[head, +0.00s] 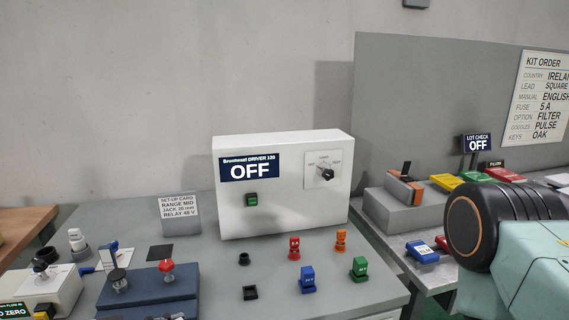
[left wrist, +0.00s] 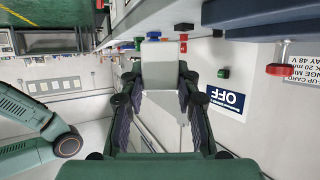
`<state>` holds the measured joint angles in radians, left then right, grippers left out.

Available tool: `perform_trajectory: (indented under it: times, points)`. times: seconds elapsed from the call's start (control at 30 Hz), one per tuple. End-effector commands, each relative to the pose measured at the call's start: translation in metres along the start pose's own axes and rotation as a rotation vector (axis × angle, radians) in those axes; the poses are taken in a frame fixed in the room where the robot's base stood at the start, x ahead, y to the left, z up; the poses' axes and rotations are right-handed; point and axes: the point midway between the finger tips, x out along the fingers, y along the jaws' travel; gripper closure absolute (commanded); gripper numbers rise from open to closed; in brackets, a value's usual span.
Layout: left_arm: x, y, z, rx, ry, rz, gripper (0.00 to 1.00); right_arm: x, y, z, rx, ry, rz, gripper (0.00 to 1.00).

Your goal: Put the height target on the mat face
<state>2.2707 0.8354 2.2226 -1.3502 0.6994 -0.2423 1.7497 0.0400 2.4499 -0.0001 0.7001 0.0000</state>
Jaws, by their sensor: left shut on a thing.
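My left gripper (left wrist: 160,102) shows only in the left wrist view. Its two dark-padded fingers are shut on a pale grey block (left wrist: 162,65), which may be the height target; its markings cannot be read. A dark flat square (head: 160,252) lies on the grey bench behind the blue fixture in the head view; it may be the mat face, but I cannot be sure. The held block is apart from the bench in the left wrist view. My right gripper is out of view; only part of my right arm shows at the right in the head view.
A white driver box (head: 284,187) reading OFF stands on the bench. Several coloured plugs sit before it. A blue fixture (head: 148,292) with black and red knobs is at front left, beside a white instrument (head: 42,289). A set-up card (head: 180,213) stands behind.

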Motion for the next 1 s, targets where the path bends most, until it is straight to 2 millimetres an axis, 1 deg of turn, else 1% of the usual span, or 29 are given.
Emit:
perform_trajectory:
  times: [0.03,0.27,0.4,0.5,0.7,1.0]
  points:
    - [0.004,0.007,0.014,0.012,0.003,0.027,1.00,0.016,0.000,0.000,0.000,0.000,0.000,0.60]
    - [0.009,0.030,0.044,0.052,0.003,0.122,1.00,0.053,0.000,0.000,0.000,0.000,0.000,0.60]
    - [0.014,0.035,0.057,0.058,0.003,0.135,1.00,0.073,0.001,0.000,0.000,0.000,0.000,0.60]
    - [0.017,0.034,0.064,0.052,0.003,0.122,1.00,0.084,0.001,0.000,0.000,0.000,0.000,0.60]
    - [0.020,0.031,0.071,0.047,0.000,0.109,1.00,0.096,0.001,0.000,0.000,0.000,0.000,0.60]
    - [0.019,0.030,0.070,0.047,0.000,0.108,1.00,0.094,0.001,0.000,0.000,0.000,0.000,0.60]
